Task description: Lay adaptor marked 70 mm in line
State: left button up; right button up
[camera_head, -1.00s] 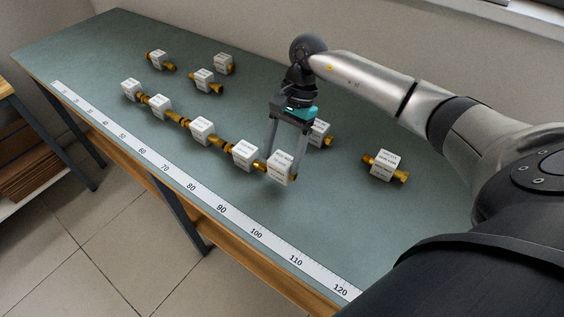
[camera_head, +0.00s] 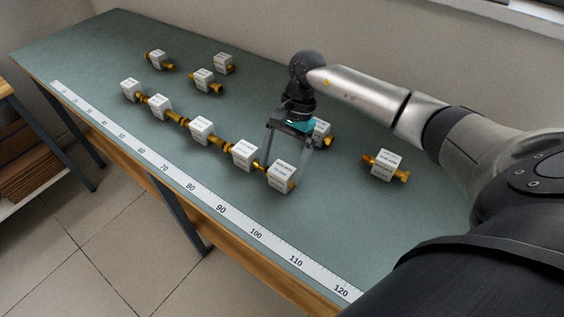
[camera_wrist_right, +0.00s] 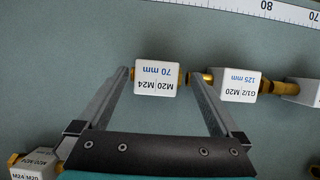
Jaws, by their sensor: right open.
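The adaptor marked 70 mm (camera_head: 282,177), a white block with brass ends, lies on the green bench top at the right end of the row of fittings. In the right wrist view its label reads 70 mm, M20, M24 (camera_wrist_right: 157,77). My right gripper (camera_wrist_right: 159,76) is open, with one finger on each side of this adaptor. In the head view the right gripper (camera_head: 281,166) comes down from behind it. The neighbouring fitting marked 125 mm (camera_wrist_right: 236,84) is beside the right finger; whether the two fittings touch is hidden. My left gripper is out of view.
Several fittings run up-left in the row, such as one block (camera_head: 201,130). A loose fitting (camera_head: 322,132) lies just behind the gripper, another (camera_head: 384,165) farther right, and several at the back left. A ruler strip (camera_head: 222,209) follows the front edge. The front right is clear.

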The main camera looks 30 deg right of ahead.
jog(key=shift+r, duration=0.1)
jog(key=shift+r, duration=0.15)
jog(key=v, duration=1.1)
jog(key=shift+d+r+p, duration=0.2)
jog(key=shift+r+p, duration=0.1)
jog(key=shift+r, duration=0.1)
